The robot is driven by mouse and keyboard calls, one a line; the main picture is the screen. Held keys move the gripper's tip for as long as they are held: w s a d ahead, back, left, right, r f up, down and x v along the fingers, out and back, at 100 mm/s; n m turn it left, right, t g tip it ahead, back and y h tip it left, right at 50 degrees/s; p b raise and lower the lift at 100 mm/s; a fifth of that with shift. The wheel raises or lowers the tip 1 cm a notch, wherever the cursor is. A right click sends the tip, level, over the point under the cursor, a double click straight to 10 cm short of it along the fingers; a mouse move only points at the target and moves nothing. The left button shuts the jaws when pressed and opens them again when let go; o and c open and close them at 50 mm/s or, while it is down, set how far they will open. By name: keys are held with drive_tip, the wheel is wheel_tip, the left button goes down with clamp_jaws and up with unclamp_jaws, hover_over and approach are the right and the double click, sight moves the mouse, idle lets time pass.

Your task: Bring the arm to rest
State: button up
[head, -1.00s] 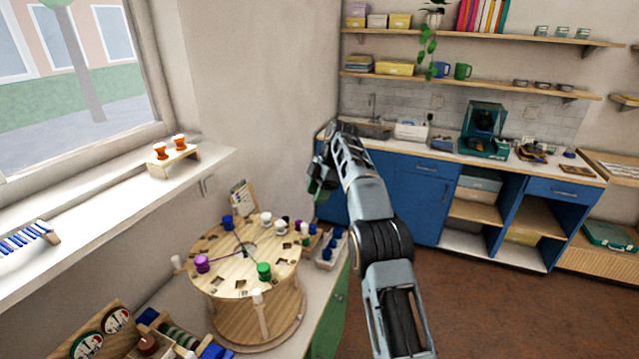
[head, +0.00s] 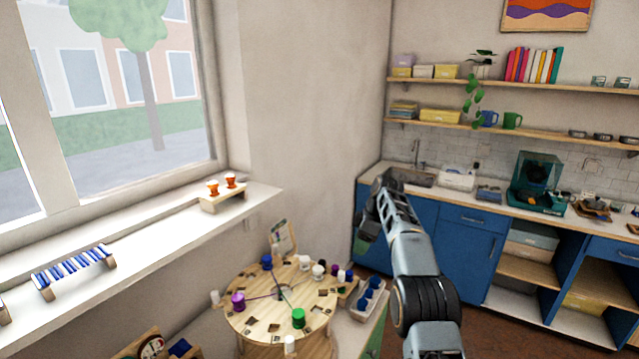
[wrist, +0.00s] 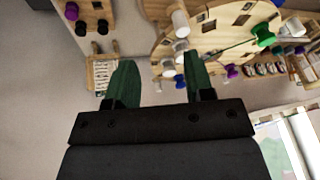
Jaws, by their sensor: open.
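My gripper (wrist: 156,84) is open and empty in the wrist view, its two green fingers spread apart with nothing between them. In the head view my arm is raised, and the gripper end (head: 366,228) is partly hidden behind the wrist link. It is in the air to the right of the round wooden bead board (head: 254,321), apart from it. The bead board also shows in the wrist view (wrist: 215,38), beyond the fingers.
The board carries purple, green, blue and white pieces. A tray of blue pieces (head: 366,306) stands right of it, and a small card (head: 282,238) behind. A windowsill (head: 130,240) with racks runs along the left. Blue cabinets (head: 470,245) stand behind my arm.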

drive_tip(key=s+d+m+t+h+b, duration=0.1)
drive_tip(key=s+m, duration=0.6)
drive_tip(key=s, duration=1.1)
drive_tip(key=s+d+m+t+h+b, duration=0.1)
drive_tip(key=s+m+t+h, duration=0.2)
drive_tip(key=s+m, duration=0.5)
drive_tip(key=shift+s+f+t, duration=0.35)
drive_tip(key=shift+s+t, duration=0.15)
drive_tip(key=shift+s, duration=4.7)
